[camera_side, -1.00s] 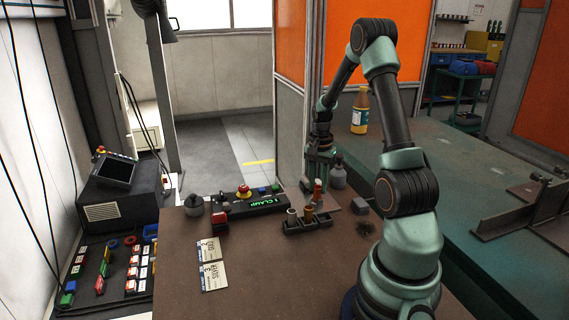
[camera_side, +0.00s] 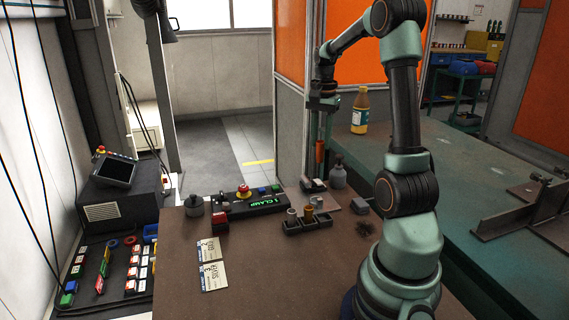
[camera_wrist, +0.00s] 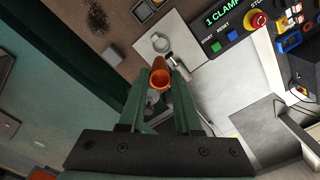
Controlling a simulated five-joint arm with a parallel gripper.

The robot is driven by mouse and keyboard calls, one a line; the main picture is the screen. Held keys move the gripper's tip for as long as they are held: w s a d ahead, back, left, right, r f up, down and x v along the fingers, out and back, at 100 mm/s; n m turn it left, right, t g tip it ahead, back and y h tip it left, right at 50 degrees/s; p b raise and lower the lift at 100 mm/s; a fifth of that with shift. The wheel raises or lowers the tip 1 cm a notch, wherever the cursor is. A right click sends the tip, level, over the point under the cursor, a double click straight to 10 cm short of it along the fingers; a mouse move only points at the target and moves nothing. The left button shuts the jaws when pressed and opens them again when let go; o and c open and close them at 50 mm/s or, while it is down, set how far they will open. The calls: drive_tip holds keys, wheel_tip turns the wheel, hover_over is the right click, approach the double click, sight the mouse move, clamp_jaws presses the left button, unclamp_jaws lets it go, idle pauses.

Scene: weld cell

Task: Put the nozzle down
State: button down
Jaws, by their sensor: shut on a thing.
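My gripper (camera_side: 321,136) is shut on an orange-copper nozzle (camera_side: 319,152). It holds the nozzle roughly upright, well above the bench and apart from anything below.
A light plate (camera_side: 335,200) with small fixtures lies behind the holder. The clamp control box (camera_side: 264,205) with a red button lies left.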

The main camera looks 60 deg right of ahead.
sight(321, 142)
wheel_tip(321, 142, up, 5)
drive_tip(key=shift+a+r, duration=0.1)
drive_tip(key=s+a, duration=0.5)
drive_tip(key=a, duration=0.1)
drive_tip(key=f, duration=2)
drive_tip(key=shift+w+a, duration=0.15)
drive_tip(key=shift+w, duration=0.05)
drive_tip(key=shift+f, duration=0.1)
drive_tip(key=shift+f, duration=0.1)
drive_tip(key=c, duration=0.6)
unclamp_jaws()
